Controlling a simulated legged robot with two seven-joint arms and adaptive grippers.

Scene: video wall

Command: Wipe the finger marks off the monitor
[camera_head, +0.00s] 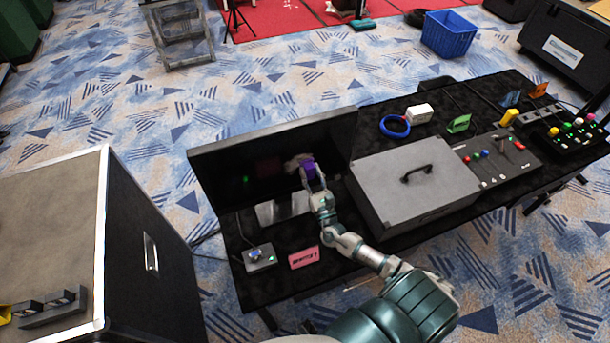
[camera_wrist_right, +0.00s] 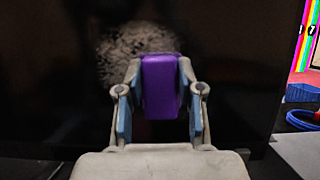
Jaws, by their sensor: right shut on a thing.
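The monitor (camera_head: 225,165) stands on the black table with a dark, glossy screen facing me. In the right wrist view the dark screen (camera_wrist_right: 50,80) fills most of the background. A greyish, speckled smudge (camera_wrist_right: 130,45) shows on it, just behind and above the gripper. My right gripper (camera_head: 312,178) is shut on a purple block-like wiper (camera_wrist_right: 160,85), held between its two fingers in front of the screen. Whether the wiper touches the glass I cannot tell. My left gripper is not in view.
A grey lidded case (camera_head: 410,190) with a black handle stands right of the monitor. A small button box (camera_head: 260,257) and a pink sign (camera_head: 304,258) lie at the table's front left. A blue ring (camera_head: 394,126) and control panels are further right. A large black case stands at left.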

